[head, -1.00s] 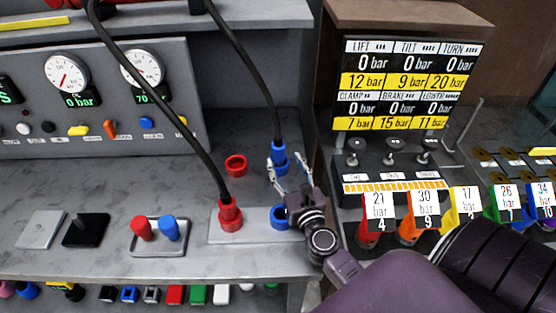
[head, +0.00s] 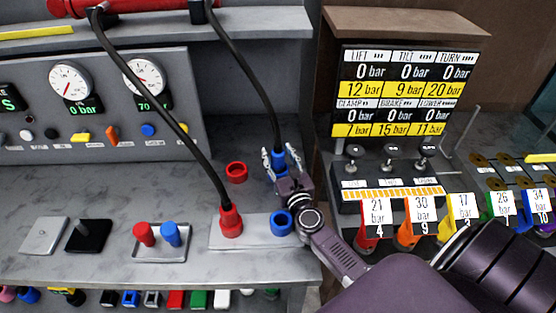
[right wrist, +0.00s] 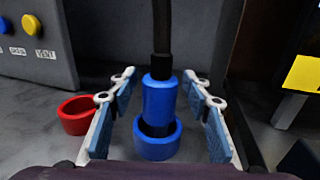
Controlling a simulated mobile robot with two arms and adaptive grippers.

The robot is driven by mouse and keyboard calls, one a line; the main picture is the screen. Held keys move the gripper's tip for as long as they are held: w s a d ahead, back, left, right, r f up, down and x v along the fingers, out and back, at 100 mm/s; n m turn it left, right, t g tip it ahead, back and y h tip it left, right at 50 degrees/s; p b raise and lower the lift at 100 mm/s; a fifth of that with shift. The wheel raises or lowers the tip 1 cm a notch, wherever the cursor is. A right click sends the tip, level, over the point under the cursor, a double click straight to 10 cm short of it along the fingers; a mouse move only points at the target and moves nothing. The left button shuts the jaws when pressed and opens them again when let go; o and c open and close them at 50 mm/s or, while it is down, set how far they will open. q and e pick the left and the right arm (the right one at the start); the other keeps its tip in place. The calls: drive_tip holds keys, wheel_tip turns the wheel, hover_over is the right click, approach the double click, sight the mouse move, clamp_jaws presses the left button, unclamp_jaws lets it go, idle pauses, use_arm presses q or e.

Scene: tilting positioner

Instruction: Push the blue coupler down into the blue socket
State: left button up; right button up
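The blue coupler (head: 279,160) hangs from a black hose and stands upright in a blue ring at the back of the bench. The right wrist view shows the coupler (right wrist: 160,100) with its lower end inside that ring (right wrist: 157,148). The blue socket (head: 281,223) on the light plate in front looks empty. My right gripper (head: 280,161) is open, one finger on each side of the blue coupler. The right wrist view shows gaps between the fingers (right wrist: 160,112) and the coupler. My left gripper is not in view.
A red coupler (head: 230,222) on a second hose sits upright on the plate (head: 255,243), beside the blue socket. An empty red ring (head: 237,172) lies left of the blue ring. A gauge panel (head: 100,110) stands behind, and a pressure display (head: 410,90) to the right.

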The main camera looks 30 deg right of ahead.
clamp_jaws()
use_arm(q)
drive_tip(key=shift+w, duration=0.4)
